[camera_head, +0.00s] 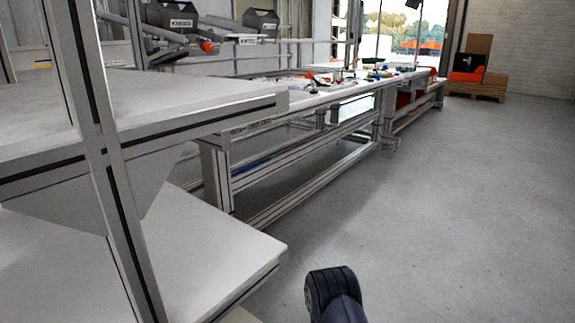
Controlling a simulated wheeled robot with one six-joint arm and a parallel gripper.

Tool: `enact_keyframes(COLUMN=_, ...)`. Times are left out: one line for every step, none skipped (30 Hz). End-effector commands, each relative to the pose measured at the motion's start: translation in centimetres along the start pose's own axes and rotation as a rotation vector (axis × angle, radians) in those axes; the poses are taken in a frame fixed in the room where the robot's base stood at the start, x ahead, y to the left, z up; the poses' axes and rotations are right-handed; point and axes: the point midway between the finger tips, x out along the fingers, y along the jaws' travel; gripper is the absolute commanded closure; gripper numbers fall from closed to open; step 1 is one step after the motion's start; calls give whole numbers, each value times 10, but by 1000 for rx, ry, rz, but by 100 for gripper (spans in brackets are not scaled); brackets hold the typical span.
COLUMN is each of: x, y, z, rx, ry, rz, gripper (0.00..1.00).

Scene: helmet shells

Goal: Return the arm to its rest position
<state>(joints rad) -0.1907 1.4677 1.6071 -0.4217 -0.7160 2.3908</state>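A dark, rounded part of my arm (335,293) shows at the bottom edge, right of centre. It is over the bare floor, to the right of the lower white shelf in the picture. The rest of the arm is out of frame. My gripper is not in view, so I cannot see whether it is open or holds anything. No helmet shell can be made out for sure.
A white two-level bench, with upper top (200,100) and lower shelf (190,250), fills the left. A long workbench (300,98) with small parts runs behind. Dark labelled containers (172,17) sit on a rack. A pallet (478,88) stands far right. Grey floor (460,210) is clear.

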Motion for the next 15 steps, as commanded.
enact_keyframes(x=-2, y=-1, z=2, rx=0, ry=1, rz=1, gripper=100)
enact_keyframes(x=-3, y=-1, z=2, rx=0, ry=1, rz=1, gripper=100)
enact_keyframes(x=-3, y=-2, z=2, rx=0, ry=1, rz=1, gripper=100)
enact_keyframes(x=-4, y=-2, z=2, rx=0, ry=0, rz=1, gripper=100)
enact_keyframes(x=-4, y=-2, z=2, rx=0, ry=0, rz=1, gripper=100)
enact_keyframes(x=-4, y=-2, z=3, rx=0, ry=0, rz=1, gripper=100)
enact_keyframes(x=-9, y=-7, z=7, rx=-1, ry=-1, rz=-1, gripper=100)
enact_keyframes(x=-13, y=-10, z=10, rx=-1, ry=-1, rz=-1, gripper=100)
enact_keyframes(x=-17, y=-13, z=13, rx=-1, ry=-1, rz=-1, gripper=100)
enact_keyframes(x=-20, y=-15, z=15, rx=-1, ry=-1, rz=-1, gripper=100)
enact_keyframes(x=-24, y=-18, z=18, rx=-1, ry=-1, rz=-1, gripper=100)
enact_keyframes(x=-28, y=-20, z=20, rx=0, ry=0, rz=0, gripper=100)
enact_keyframes(x=-31, y=-22, z=23, rx=0, ry=0, rz=0, gripper=100)
enact_keyframes(x=-34, y=-25, z=25, rx=0, ry=0, rz=0, gripper=100)
enact_keyframes(x=-38, y=-28, z=28, rx=0, ry=0, rz=0, gripper=100)
